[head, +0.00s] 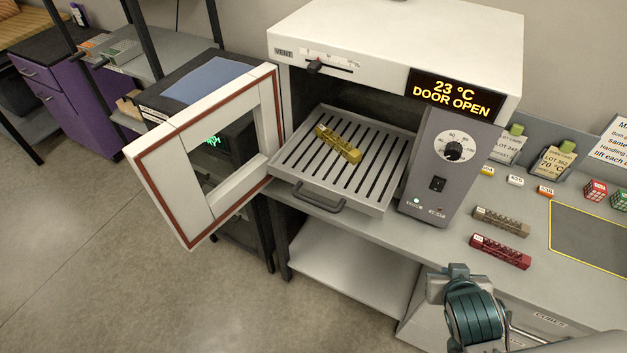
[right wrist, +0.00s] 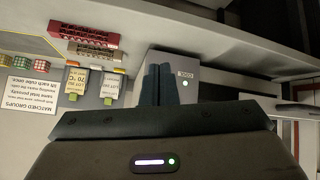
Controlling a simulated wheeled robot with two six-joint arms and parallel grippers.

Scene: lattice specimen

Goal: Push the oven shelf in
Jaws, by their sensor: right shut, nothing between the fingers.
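The oven shelf (head: 372,207) is a grey slotted tray, pulled part way out of the white oven (head: 400,40). A handle (head: 318,199) is on its front edge. A yellow lattice bar (head: 338,144) lies on the shelf. The oven door (head: 155,160) stands open to the left. My right gripper (head: 458,272) is at the lower right in the head view, in front of the bench and apart from the shelf. In the right wrist view its fingers (right wrist: 155,85) are together and empty. The left gripper is not in view.
The oven's control panel (head: 446,165) stands right of the shelf; its display (head: 455,98) reads 23 °C, DOOR OPEN. A brown bar (head: 500,221) and a red bar (head: 499,251) lie on the bench. Floor left of the bench is clear.

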